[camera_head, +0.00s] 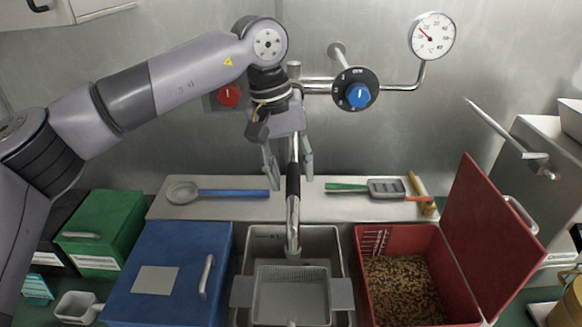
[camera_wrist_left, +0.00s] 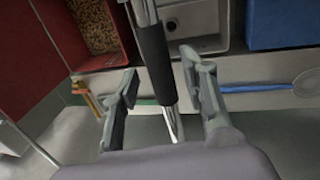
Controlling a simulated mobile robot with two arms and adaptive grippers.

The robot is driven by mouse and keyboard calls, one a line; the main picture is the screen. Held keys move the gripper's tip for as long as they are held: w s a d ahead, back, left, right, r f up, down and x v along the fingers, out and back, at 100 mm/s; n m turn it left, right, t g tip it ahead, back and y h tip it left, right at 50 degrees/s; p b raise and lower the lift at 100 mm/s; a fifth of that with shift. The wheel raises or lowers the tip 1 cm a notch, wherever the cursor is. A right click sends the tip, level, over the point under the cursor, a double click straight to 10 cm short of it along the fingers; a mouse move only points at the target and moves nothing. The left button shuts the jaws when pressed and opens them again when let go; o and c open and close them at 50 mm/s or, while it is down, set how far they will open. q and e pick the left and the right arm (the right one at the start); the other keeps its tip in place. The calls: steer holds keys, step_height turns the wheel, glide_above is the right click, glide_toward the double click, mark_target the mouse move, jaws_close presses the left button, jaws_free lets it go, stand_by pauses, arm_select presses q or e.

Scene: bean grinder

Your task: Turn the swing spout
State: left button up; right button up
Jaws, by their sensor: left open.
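The swing spout (camera_head: 293,215) is a metal pipe with a black sleeve, coming down from the wall pipework and ending above the sink basin. My left gripper (camera_head: 288,176) is open, with one finger on each side of the spout near the top of the black sleeve. In the left wrist view the black sleeve (camera_wrist_left: 153,62) runs between the two open fingers (camera_wrist_left: 164,88), and a gap shows on both sides. The right gripper is not in view.
A grey strainer tray (camera_head: 290,297) sits in the sink (camera_head: 333,238). A closed blue box (camera_head: 150,250) stands left, an open red bin (camera_head: 375,310) with brown pellets right. Utensils lie on the ledge (camera_head: 310,209) behind. A blue knob (camera_head: 358,95) and gauge (camera_head: 432,37) are on the wall.

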arm_select(q)
steer(key=shift+f, duration=0.4)
steer(key=shift+c, duration=0.4)
jaws_close()
steer(key=shift+d, duration=0.1)
